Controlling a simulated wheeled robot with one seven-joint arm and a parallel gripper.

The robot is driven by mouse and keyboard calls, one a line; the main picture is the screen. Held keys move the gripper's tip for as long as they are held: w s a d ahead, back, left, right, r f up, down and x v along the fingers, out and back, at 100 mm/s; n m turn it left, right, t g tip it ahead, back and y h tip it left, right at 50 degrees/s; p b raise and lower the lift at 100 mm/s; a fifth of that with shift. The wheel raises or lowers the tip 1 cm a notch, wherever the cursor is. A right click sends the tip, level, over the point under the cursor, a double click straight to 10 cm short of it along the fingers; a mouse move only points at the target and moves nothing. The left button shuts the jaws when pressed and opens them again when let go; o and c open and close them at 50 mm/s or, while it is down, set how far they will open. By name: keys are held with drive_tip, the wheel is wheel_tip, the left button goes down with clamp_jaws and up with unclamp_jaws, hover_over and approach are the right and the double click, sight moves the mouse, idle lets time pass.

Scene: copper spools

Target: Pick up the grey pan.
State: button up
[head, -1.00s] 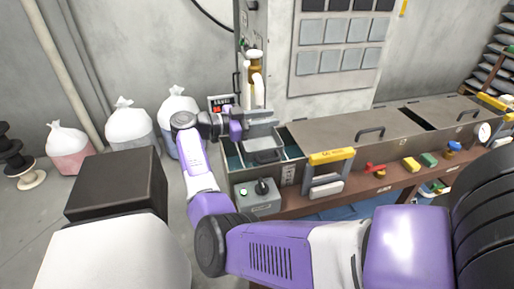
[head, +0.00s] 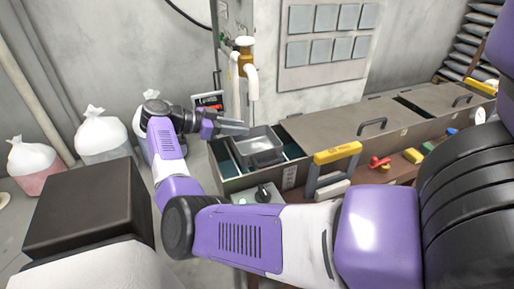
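The grey pan (head: 259,152) is a shallow rectangular metal tray with a handle-like bar at its front. It sits at the left end of the long grey bench unit, over a teal-lined opening. My gripper (head: 213,127) is left of the pan and a little behind it, apart from it as far as I can see. Its fingers are small and blend with a flat grey plate (head: 234,128) beside them, so I cannot tell whether they are open or shut.
A display box (head: 209,101) and a brass-topped pipe fitting (head: 244,60) stand behind. A yellow-handled frame (head: 337,153) rises right of the pan. A control box with a black knob (head: 263,192) is in front. White bags (head: 100,135) stand on the floor at left.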

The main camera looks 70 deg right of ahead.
sight(262, 145)
drive_tip(key=shift+p+x, duration=0.4)
drive_tip(key=shift+x, duration=1.45)
drive_tip(key=shift+s, duration=0.1)
clamp_jaws()
